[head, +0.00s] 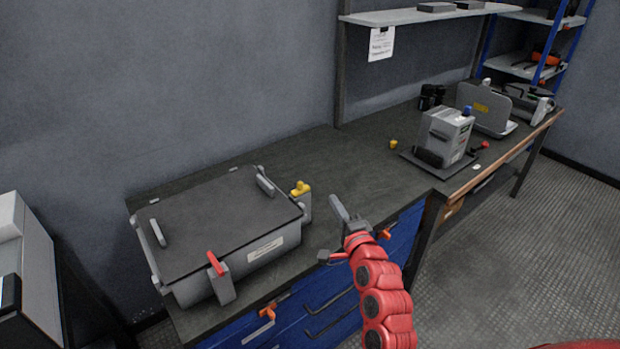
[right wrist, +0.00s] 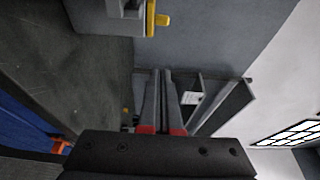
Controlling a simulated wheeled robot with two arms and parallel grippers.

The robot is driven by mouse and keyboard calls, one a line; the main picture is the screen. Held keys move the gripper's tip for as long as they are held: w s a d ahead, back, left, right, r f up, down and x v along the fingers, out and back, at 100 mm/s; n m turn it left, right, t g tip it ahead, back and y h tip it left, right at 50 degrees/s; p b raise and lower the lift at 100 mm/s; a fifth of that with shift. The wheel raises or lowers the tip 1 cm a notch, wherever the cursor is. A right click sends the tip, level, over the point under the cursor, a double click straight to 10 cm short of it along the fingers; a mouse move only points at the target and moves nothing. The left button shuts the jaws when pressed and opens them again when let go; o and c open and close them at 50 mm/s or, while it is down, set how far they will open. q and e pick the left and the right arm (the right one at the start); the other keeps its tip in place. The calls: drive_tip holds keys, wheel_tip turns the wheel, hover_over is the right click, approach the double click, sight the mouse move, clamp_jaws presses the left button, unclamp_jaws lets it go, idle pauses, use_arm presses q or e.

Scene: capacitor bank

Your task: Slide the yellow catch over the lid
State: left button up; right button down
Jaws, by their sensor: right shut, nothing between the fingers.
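The grey case with a dark lid (head: 210,222) sits on the left part of the workbench, and its lid lies closed. The yellow catch (head: 300,188) is on a grey post at the case's right end; it also shows at the top of the right wrist view (right wrist: 152,18). A red catch (head: 215,263) stands on a similar post at the case's front. My right gripper (head: 337,207) is to the right of the yellow catch and apart from it. Its fingers (right wrist: 163,82) are shut with nothing between them. My left gripper is not in view.
The workbench (head: 340,165) is bare behind my right gripper. A grey device (head: 446,135) on a dark mat stands farther right, with a small yellow piece (head: 393,144) beside it. A shelf (head: 430,15) overhangs the bench's back.

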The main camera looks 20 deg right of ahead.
sight(300, 187)
drive_tip(key=w+a+p, duration=0.2)
drive_tip(key=w+a, duration=0.2)
drive_tip(key=w, duration=0.4)
drive_tip(key=shift+w, duration=0.3)
idle(0.3)
